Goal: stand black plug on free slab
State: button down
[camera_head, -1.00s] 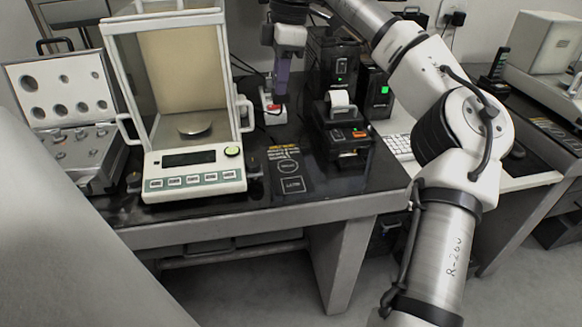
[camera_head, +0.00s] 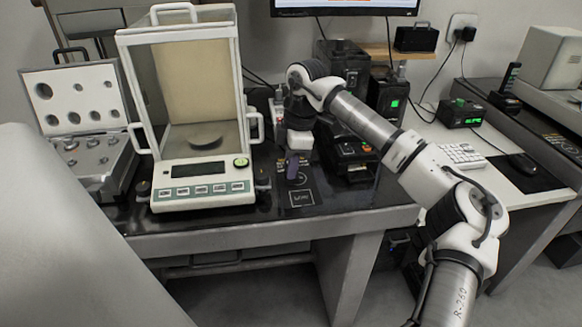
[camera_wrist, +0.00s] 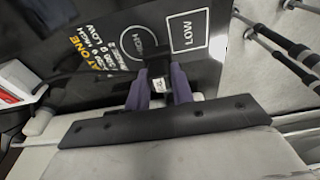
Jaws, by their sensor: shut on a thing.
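My gripper (camera_head: 293,172) has purple fingers and points down over the printed end of the black slab, just right of the white balance. In the wrist view, the fingers (camera_wrist: 159,90) are shut on a black plug (camera_wrist: 158,67) with a small white label. The plug overlaps the circle marked HIGH, beside the square marked LOW (camera_wrist: 184,32). I cannot tell whether it touches the surface. The LOW square (camera_head: 302,198) also shows bare in the head view. The plug is hidden or too small to make out there. I cannot tell which slab counts as the free one.
The balance (camera_head: 205,188) stands close left of my gripper, with an open weight case (camera_head: 75,100) farther left. A black printer (camera_head: 355,152) stands close right. A red and white item (camera_wrist: 15,82) lies near the gripper. A second dark slab (camera_head: 560,143) is at far right.

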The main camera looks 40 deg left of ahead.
jog(key=shift+f, duration=0.7)
jog(key=shift+f, duration=0.1)
jog(key=c, duration=1.2)
grip_release()
notch_tip(320, 180, up, 12)
jog(key=w+d, duration=0.1)
jog(key=shift+w, duration=0.15)
jog(key=shift+d, duration=0.1)
